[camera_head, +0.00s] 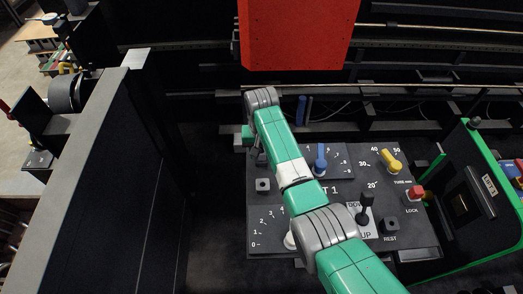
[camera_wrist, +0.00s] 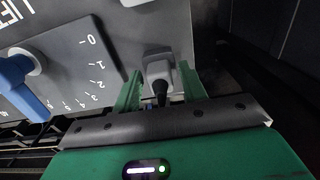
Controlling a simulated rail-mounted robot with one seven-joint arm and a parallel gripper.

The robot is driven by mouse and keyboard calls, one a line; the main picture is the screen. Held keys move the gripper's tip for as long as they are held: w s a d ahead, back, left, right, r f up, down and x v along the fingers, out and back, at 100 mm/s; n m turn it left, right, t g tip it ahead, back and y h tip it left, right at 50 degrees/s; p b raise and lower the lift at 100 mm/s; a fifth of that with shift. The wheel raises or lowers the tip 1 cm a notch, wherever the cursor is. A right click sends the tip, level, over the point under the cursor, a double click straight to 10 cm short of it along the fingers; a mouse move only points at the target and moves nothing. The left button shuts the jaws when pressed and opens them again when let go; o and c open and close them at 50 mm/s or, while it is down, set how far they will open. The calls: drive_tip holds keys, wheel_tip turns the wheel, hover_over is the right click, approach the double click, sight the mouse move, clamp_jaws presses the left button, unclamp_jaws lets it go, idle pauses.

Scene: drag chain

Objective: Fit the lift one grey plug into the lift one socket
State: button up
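The grey plug (camera_wrist: 158,70) shows in the wrist view with its black cable end toward my gripper. In the head view my gripper (camera_head: 248,138) is at the panel's upper left, mostly behind my arm.
The panel carries a blue knob (camera_head: 320,162), a yellow knob (camera_head: 391,163), a red lock button (camera_head: 415,193), a black lever (camera_head: 366,207) and a rest button (camera_head: 391,225). A red block (camera_head: 296,35) hangs behind. A dark wall (camera_head: 100,170) stands at left.

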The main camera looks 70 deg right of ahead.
drive_tip(key=shift+o, duration=0.4)
wheel_tip(320, 180, up, 8)
drive_tip(key=shift+f+p, duration=0.1)
drive_tip(key=shift+p, duration=0.25)
idle(0.5)
